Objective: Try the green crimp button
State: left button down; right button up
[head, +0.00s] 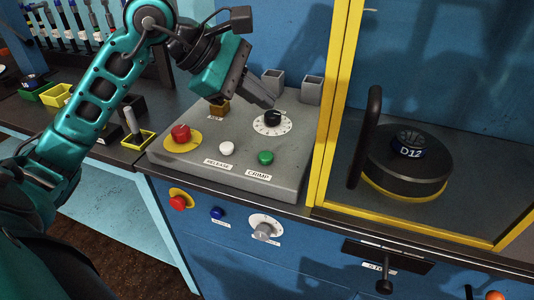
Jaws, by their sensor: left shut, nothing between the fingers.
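The green button (265,157) sits on a sloped grey control panel (290,183), just above a label reading CRIMP (258,175). My left gripper (270,104) is shut and empty. In the picture its fingertips are just above the black dial knob (272,118), up from the green button and apart from it. I cannot tell whether the fingers touch the panel or dial. A white button (227,148) with a RELEASE label is left of the green one. My right gripper is not in view.
A red mushroom button (180,133) on yellow is at the panel's left. More controls, including a grey knob (263,233), are on the blue front below. Bins stand at left.

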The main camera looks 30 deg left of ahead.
pick_arm(q)
jog(key=shift+f, duration=0.15)
jog(key=b, duration=0.5)
send_over(261, 157)
notch_tip(261, 157, down, 7)
jog(key=shift+f, duration=0.2)
jog(key=shift+f+b, duration=0.5)
jog(key=shift+b, duration=0.1)
jog(key=shift+f, duration=0.1)
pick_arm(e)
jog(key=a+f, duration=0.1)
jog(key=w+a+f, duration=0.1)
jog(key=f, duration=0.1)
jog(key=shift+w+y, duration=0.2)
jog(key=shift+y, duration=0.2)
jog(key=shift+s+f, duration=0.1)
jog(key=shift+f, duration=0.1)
pick_arm(q)
jog(key=shift+f+b, duration=0.45)
jog(key=shift+b, duration=0.4)
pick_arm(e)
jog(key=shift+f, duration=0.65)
